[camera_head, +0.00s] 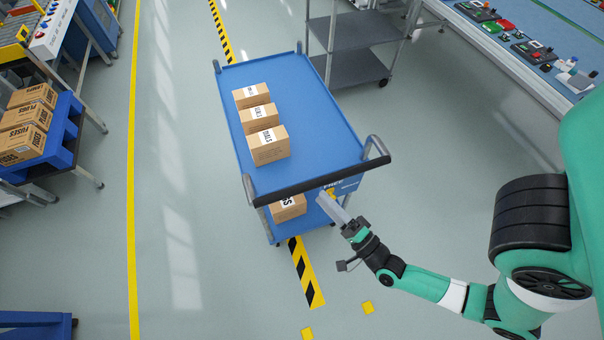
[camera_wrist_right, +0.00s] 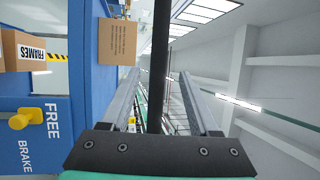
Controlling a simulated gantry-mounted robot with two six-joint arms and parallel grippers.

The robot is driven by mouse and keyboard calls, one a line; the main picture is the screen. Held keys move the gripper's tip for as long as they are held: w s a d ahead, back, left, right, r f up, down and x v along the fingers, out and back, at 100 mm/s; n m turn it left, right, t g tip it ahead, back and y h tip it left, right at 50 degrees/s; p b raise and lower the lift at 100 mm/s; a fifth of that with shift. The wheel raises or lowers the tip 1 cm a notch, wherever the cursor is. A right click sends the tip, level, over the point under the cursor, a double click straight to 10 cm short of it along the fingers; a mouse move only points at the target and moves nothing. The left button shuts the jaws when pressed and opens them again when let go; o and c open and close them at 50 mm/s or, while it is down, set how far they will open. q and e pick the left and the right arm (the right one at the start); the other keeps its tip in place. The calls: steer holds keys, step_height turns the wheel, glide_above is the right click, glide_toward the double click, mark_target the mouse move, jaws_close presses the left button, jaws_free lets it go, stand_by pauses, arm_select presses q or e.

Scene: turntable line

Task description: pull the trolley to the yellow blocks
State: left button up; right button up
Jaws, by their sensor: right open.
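The blue trolley (camera_head: 315,100) stands mid-floor with its black handle bar (camera_head: 318,180) on the near side. Cardboard boxes (camera_head: 268,145) stand on its top deck, and another (camera_head: 288,208) is on the lower deck. My right gripper (camera_head: 334,208) is open beside the handle's right half. In the right wrist view the bar (camera_wrist_right: 158,60) runs between its open fingers, with no visible grip. A yellow brake lever (camera_wrist_right: 25,118) is beside the words FREE and BRAKE. Two yellow blocks (camera_head: 367,307) (camera_head: 307,334) lie on the floor nearer me. My left gripper is out of view.
A grey shelf cart (camera_head: 350,68) stands close to the trolley's far right. A bench with parts (camera_head: 520,45) is at upper right. A blue rack with boxes (camera_head: 60,150) is at left, beyond a yellow floor line (camera_head: 132,180). Floor between trolley and blocks is open.

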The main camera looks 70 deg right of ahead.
steer(key=x, duration=0.9)
steer(key=shift+w+d, duration=0.2)
steer(key=shift+d, duration=0.1)
jaws_close()
stand_by(0.8)
